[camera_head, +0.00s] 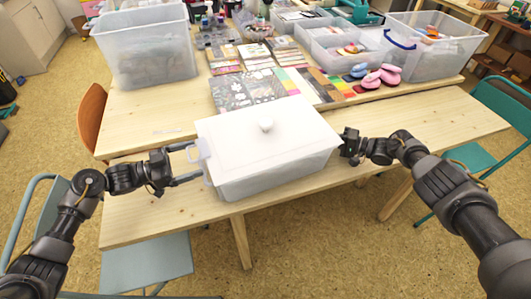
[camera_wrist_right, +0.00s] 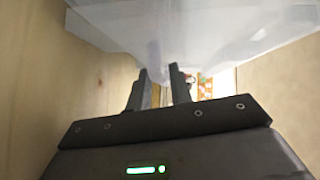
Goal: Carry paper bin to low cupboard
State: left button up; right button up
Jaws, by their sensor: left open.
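The paper bin appears to be the white, translucent lidded box (camera_head: 268,150) with a round knob, standing level on the near wooden table. My left gripper (camera_head: 194,163) is at its left end, fingers spread apart on both sides of the left handle. My right gripper (camera_head: 346,145) is at its right end and partly hidden in the head view. In the right wrist view its two fingers (camera_wrist_right: 163,78) stand apart, tips close to the translucent box wall (camera_wrist_right: 190,30). Whether they touch the box I cannot tell.
A pale cupboard (camera_head: 35,38) stands at the far left; I cannot tell if it is the low cupboard. A clear tub (camera_head: 145,50), papers (camera_head: 245,88) and pink inkpads (camera_head: 378,77) sit behind the box. Chairs, one teal (camera_head: 500,105), flank the tables. The near table's right part is clear.

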pick_arm(q)
jog(key=shift+w+d, duration=0.25)
jog(key=shift+d, duration=0.3)
pick_arm(e)
jog(key=shift+w+a, duration=0.25)
jog(key=shift+a, duration=0.2)
pick_arm(q)
jog(key=shift+c, duration=0.2)
pick_arm(e)
jog(key=shift+c, duration=0.2)
pick_arm(q)
jog(key=c, duration=0.5)
pick_arm(e)
grip_shut()
pick_arm(q)
jog(key=c, duration=1.6)
pick_arm(e)
jog(key=shift+f, duration=0.1)
pick_arm(q)
jog(key=shift+w+r, duration=0.1)
jog(key=shift+r, duration=0.1)
pick_arm(e)
jog(key=shift+w+r, duration=0.1)
jog(key=shift+r, duration=0.15)
